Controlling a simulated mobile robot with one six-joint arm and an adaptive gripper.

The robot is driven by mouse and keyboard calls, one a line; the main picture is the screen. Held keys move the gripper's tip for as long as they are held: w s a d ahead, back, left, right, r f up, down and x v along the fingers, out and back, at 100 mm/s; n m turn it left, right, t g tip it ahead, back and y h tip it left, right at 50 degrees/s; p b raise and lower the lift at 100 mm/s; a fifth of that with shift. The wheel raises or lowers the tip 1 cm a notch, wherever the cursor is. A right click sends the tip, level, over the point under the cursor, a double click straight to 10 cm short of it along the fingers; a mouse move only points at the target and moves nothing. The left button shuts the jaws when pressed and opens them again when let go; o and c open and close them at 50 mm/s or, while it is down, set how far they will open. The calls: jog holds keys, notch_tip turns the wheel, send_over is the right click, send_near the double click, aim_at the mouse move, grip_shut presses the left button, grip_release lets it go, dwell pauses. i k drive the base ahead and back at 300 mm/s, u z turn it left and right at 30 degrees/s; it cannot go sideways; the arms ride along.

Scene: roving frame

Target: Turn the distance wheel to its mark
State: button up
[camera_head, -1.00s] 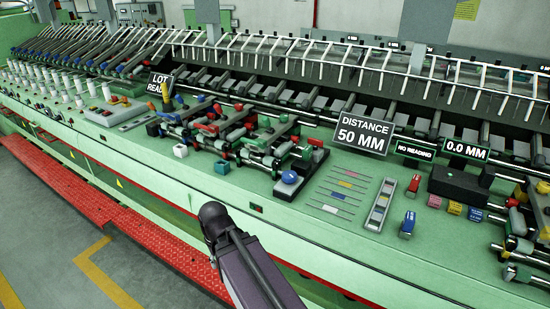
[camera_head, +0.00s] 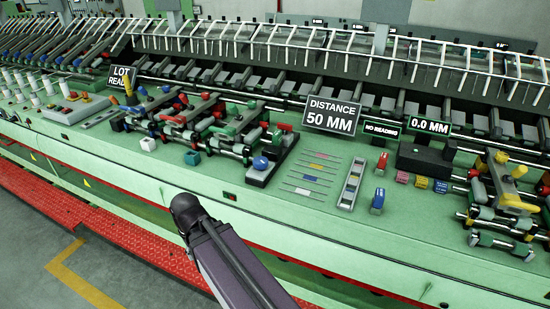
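A sign reading "DISTANCE 50 MM" (camera_head: 331,116) stands on the green machine bench (camera_head: 320,232). A blue round knob (camera_head: 261,163) sits on a dark block left of the sign, at the end of a drafting unit with rollers. I cannot tell whether this knob is the distance wheel, and no mark on it can be made out. A display reading "0.0 MM" (camera_head: 430,126) and a smaller one reading "NO READING" (camera_head: 381,130) stand right of the sign. My gripper is not in view; only a dark link of my arm shows at the bottom.
Thin coloured strips (camera_head: 312,176), a grey slotted tray (camera_head: 352,184) and small red and blue items lie on the bench. More rollers with a yellow handle (camera_head: 508,170) stand at the right. A red step (camera_head: 120,237) runs along the bench's left foot.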

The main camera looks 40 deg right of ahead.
aim_at(260, 163)
jog(key=z, duration=1.05)
jog(key=k, duration=1.35)
jog(key=u, duration=0.15)
jog(key=i, duration=0.85)
jog(key=z, duration=0.15)
